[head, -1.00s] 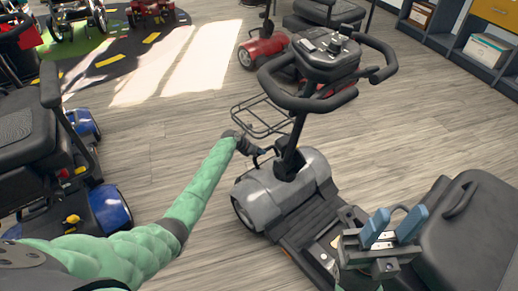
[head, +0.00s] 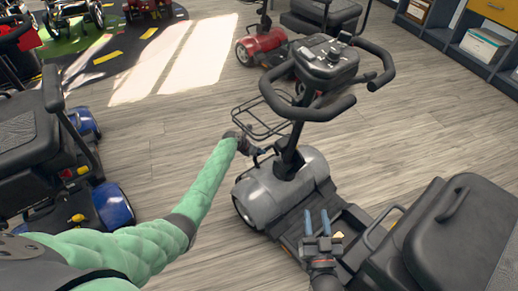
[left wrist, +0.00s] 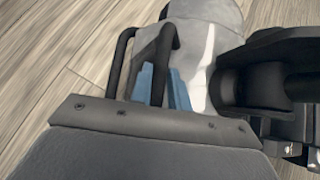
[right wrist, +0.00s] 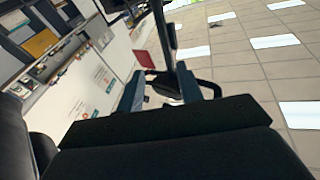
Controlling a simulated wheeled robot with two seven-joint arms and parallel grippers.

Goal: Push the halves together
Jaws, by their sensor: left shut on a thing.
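The scooter's grey front half (head: 300,182) stands on the floor with its tiller and black handlebar upright. The rear half, with its black seat (head: 455,235), is close behind it at the lower right. I cannot tell whether the halves touch. My left gripper (head: 258,150) is at the front of the grey body, shut on a black looped bar (left wrist: 124,60); its blue fingers show beside the bar in the left wrist view. My right gripper (head: 318,224) is above the deck between tiller and seat. Its blue fingers are apart, with nothing seen held between them.
A wire basket (head: 262,117) hangs on the tiller above my left gripper. A blue scooter (head: 112,207) stands at the left and a red one (head: 262,48) at the back. Shelves (head: 470,45) line the back right. The wooden floor between is clear.

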